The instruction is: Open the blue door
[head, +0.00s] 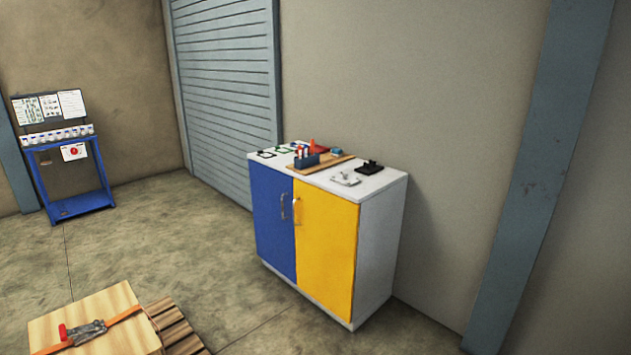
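The blue door (271,223) is the left front door of a white cabinet (380,248) near the middle of the head view. It looks closed, flush beside the yellow door (325,248). A grey upright handle (283,206) sits near its right edge, and a second handle (296,210) sits near the left edge of the yellow door. Neither of my grippers shows in the head view.
Small tools and a blue holder (306,160) lie on the cabinet top. A wooden crate (95,322) with an orange strap sits on a pallet (176,328) at lower left. A blue stand (70,176) is far left. Floor before the cabinet is clear.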

